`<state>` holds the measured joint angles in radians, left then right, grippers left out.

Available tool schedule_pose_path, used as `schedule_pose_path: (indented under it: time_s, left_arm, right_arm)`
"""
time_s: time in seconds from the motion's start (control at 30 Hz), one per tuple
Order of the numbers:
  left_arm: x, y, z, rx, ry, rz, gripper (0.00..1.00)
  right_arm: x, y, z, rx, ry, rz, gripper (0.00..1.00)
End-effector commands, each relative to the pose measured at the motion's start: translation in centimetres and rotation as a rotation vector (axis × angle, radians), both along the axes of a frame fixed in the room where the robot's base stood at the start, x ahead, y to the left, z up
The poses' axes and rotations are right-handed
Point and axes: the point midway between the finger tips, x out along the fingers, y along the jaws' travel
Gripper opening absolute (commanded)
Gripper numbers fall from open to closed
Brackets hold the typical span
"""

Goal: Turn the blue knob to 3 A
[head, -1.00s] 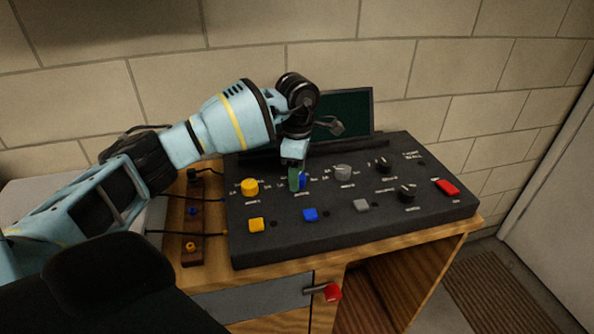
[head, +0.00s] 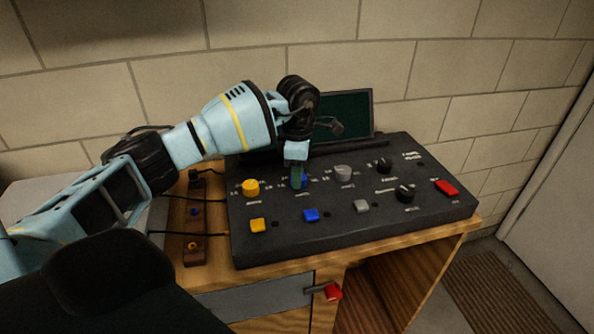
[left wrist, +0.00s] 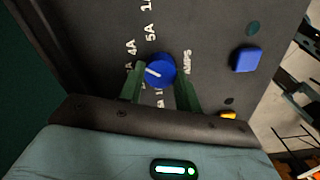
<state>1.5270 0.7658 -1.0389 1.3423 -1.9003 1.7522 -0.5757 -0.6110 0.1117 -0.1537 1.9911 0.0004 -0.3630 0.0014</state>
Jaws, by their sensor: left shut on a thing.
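The blue knob (left wrist: 163,66) sits on the dark control panel (head: 345,245); in the head view it shows partly behind my fingers (head: 304,181). My left gripper (left wrist: 160,88) has its green fingers on either side of the knob and is shut on it. It also shows in the head view (head: 297,180), reaching down from above. The knob's white pointer line is to the picture's left in the left wrist view, near a label partly covered by a finger. The 5A and 4A labels are readable beside the knob. My right gripper is out of view.
A yellow knob (head: 251,187) and a grey knob (head: 343,173) flank the blue one. Yellow, blue (head: 311,215) and grey buttons lie in front, black knobs and a red switch (head: 446,187) to the right. A dark screen (head: 345,113) stands behind.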

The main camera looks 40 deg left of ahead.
Motion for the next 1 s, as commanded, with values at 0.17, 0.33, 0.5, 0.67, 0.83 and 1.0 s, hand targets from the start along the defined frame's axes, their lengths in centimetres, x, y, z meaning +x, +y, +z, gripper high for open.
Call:
schedule_pose_path:
  time_s: [0.17, 0.33, 0.5, 0.67, 0.83, 1.0]
  left_arm:
    - [0.0, 0.0, 0.4, 0.0, -0.002, 0.126, 0.11]
    - [0.0, -0.1, 0.4, 0.0, -0.004, 0.264, 0.11]
    - [0.0, -0.1, 0.4, -0.001, -0.004, 0.392, 0.11]
    - [-0.1, -0.1, 0.3, -0.001, -0.002, 0.489, 0.11]
    - [-0.1, -0.1, 0.2, -0.001, -0.002, 0.559, 0.11]
    - [-0.1, -0.1, 0.1, -0.001, -0.001, 0.594, 0.11]
  right_arm:
    - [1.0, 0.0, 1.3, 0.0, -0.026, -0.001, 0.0]
    - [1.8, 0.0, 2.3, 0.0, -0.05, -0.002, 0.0]
    - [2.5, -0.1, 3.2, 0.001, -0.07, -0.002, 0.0]
    - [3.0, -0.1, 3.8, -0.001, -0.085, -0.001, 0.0]
    - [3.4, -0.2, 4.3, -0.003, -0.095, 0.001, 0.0]
    - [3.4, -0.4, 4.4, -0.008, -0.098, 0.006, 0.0]
